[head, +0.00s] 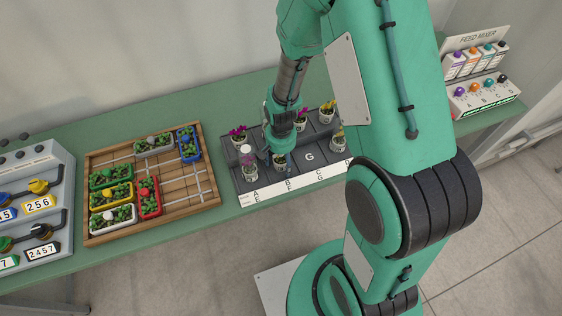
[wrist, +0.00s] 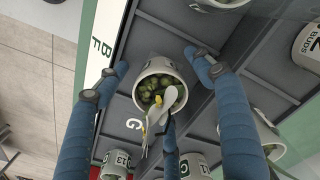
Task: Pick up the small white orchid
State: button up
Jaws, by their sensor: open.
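A white pot (wrist: 157,72) holds a plant with green leaves and a white bloom (wrist: 168,97) with a little yellow; I take it for the small white orchid. It stands in the dark tray, beside the cell marked G. My gripper (wrist: 157,62) is open, its blue fingers on either side of this pot with gaps, not closed on it. In the head view my gripper (head: 281,150) is low over the tray's front row and hides most of the pot. Another pot with a pale bloom (head: 248,164) stands just left of it.
The dark tray (head: 262,190) has dividers and a lettered front strip. Magenta orchids (head: 238,135) stand in its back row, and another pot (head: 338,142) stands to the right. The cell marked G is empty. A wooden planter frame (head: 185,196) lies left; a feed mixer (head: 483,90) stands right.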

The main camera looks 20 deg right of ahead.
aim_at(281, 156)
jog(key=c, duration=1.4)
jog(key=shift+r, duration=0.7)
notch_tip(281, 156, up, 2)
jog(key=shift+r+p, duration=0.1)
jog(key=shift+p, duration=0.4)
jog(key=s, duration=0.5)
jog(key=s+r+p, duration=0.1)
jog(key=s, duration=1)
jog(key=shift+r+p, duration=0.2)
jog(key=shift+p, duration=0.1)
